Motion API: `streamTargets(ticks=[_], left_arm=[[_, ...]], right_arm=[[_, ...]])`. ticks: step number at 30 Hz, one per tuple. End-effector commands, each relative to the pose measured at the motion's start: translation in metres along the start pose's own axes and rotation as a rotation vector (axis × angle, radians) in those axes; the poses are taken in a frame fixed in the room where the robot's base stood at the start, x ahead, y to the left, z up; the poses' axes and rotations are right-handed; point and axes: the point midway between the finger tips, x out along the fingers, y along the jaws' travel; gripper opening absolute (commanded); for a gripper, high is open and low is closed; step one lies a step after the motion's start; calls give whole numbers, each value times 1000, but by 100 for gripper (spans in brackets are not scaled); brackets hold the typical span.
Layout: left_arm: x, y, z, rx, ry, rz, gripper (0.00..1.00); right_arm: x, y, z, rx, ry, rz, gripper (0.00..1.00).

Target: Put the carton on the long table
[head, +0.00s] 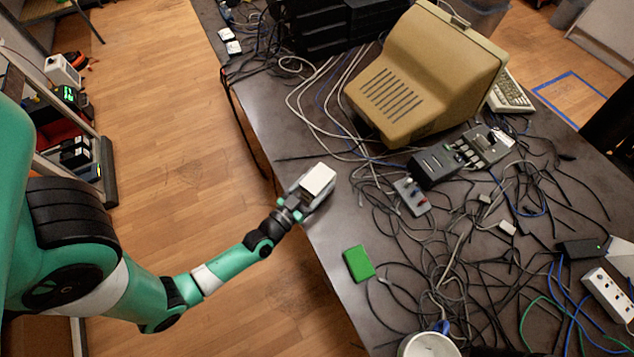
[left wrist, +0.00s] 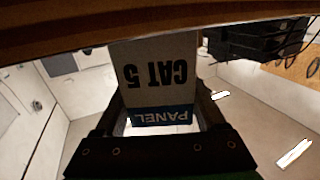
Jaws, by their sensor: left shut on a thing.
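The carton (head: 318,179) is a small white box. In the left wrist view the carton (left wrist: 158,75) shows "CAT 5" and "PANEL" lettering, upside down, with a blue band. My left gripper (head: 308,190) is shut on it, one finger on each side. The long table (head: 345,230) has a dark top. The carton shows over its left edge strip; I cannot tell whether it touches the top. My right gripper is in neither view.
A green box (head: 359,263) lies near the table edge. A beige monitor (head: 425,75), grey devices (head: 462,158), a white mug (head: 428,345) and many tangled cables crowd the table. Bare tabletop shows along the left edge.

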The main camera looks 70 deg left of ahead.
Motion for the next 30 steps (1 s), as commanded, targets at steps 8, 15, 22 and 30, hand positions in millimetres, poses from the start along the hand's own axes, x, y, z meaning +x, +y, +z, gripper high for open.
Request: streamTargets(ticks=[8, 15, 22, 30], left_arm=[[0, 0, 3, 0, -1, 0, 100], [0, 0, 0, 0, 0, 0, 100], [-34, 1, -3, 0, -6, 3, 100], [-101, 1, -4, 2, -7, 9, 100]], right_arm=[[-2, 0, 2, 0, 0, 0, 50], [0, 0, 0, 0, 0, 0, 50], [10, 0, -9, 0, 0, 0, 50], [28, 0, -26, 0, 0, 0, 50]])
